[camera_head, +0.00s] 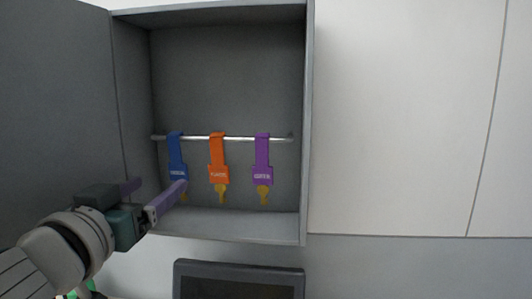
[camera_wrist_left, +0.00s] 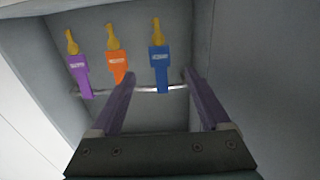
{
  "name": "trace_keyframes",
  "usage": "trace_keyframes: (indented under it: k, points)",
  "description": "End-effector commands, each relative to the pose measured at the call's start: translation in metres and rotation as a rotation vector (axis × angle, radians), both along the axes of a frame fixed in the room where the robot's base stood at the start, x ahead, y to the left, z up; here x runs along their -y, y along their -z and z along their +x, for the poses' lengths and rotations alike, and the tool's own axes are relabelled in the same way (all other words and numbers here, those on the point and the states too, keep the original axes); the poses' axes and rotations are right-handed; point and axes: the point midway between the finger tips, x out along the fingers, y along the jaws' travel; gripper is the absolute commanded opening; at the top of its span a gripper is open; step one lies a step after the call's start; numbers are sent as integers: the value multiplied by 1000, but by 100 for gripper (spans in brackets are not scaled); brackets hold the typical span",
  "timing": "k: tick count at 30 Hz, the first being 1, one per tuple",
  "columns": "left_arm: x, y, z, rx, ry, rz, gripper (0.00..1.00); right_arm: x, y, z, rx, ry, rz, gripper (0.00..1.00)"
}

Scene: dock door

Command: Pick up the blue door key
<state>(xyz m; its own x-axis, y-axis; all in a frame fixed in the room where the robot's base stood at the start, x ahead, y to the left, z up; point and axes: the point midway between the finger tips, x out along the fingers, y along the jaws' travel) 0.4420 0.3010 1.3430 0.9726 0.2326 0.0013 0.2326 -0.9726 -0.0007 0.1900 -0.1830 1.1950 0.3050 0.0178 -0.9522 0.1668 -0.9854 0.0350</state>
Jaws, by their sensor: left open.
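The blue door key (camera_head: 176,152) hangs by its blue tag from a metal rail, leftmost of three keys in the head view. Its brass end is partly hidden behind a finger of my left gripper (camera_head: 161,182). In the left wrist view the blue key (camera_wrist_left: 159,62) appears upside down, between the lines of the two fingers of the left gripper (camera_wrist_left: 160,76). My left gripper is open and empty, in front of the blue key and low in the cabinet opening. My right gripper is not in view.
An orange key (camera_head: 218,160) and a purple key (camera_head: 263,165) hang to the right on the same rail (camera_head: 240,138). The grey cabinet (camera_head: 309,120) has side walls close around, and its door (camera_head: 55,100) stands open at left. A dark screen (camera_head: 238,267) is below.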

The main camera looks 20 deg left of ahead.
Motion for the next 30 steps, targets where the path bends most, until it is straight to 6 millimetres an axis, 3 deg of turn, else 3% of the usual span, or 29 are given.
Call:
trace_keyframes:
  k: [18,28,30]
  points:
    - [-15,-6,65,0,-2,0,80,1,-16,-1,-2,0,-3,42]
    - [-17,-5,72,-2,-1,0,80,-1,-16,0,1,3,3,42]
    - [-17,-5,72,-2,-1,0,74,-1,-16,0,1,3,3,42]
